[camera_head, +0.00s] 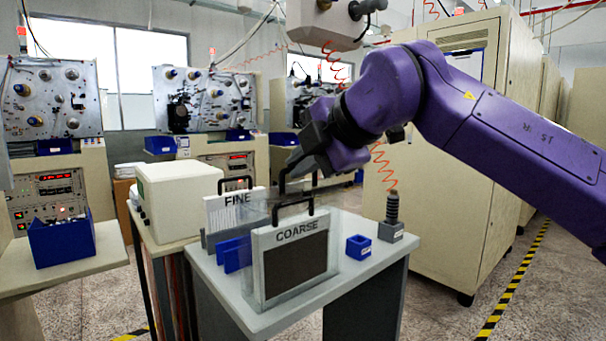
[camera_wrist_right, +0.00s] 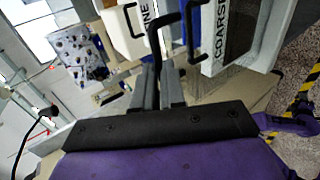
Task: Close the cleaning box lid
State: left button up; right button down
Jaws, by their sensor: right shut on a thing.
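A clear box (camera_head: 257,214) stands on the small grey table between a FINE panel (camera_head: 228,213) and a COARSE panel (camera_head: 291,262). My right gripper (camera_head: 297,182) reaches in from the right, above the clear box. In the right wrist view its fingers (camera_wrist_right: 160,86) are shut on a black handle (camera_wrist_right: 156,42) between the two panels. That handle seems to belong to the clear box's lid. The lid's edges are too faint to tell whether it is open or shut. My left gripper is out of view.
The FINE and COARSE panels carry their own black handles close to my right gripper. A small blue box (camera_head: 358,247) and a dark spindle on a grey base (camera_head: 391,230) stand to the right on the table (camera_head: 226,287). A cream box (camera_head: 180,190) is at the left.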

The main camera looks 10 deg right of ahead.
jog(key=c, duration=1.2)
grip_release()
jog(key=v, duration=1)
jog(key=shift+s, duration=0.3)
jog(key=shift+d, duration=0.15)
